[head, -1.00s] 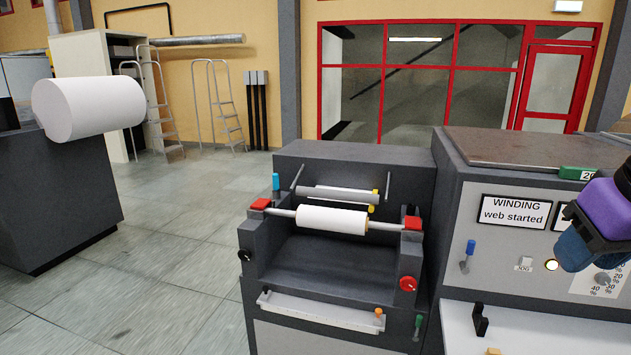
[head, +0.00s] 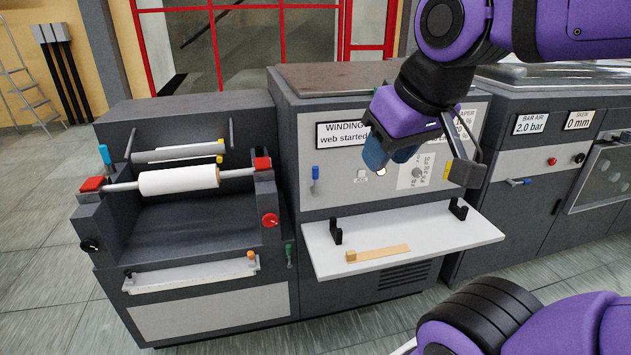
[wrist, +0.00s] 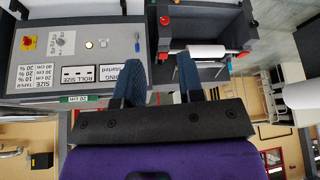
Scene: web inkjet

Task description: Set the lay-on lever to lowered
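The winder carries several small coloured handles, and I read no label naming the lay-on lever. A blue-topped lever (head: 105,155) stands upright at the winder's left side. A yellow-ended handle (head: 220,149) sits by the grey roller (head: 175,154) behind the white roll (head: 180,181). A green-topped lever (head: 289,252) is at the winder's lower right, and a blue-handled lever (head: 315,178) is on the panel. My gripper (head: 392,158) hangs before the panel, right of the winder. The wrist view shows its blue fingers (wrist: 160,68) apart, with nothing between them.
A white shelf (head: 440,232) with black brackets and a wooden piece (head: 378,254) juts out below the panel. A red knob (head: 270,220) is on the winder's right front. Grey floor (head: 50,250) is free left of the winder.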

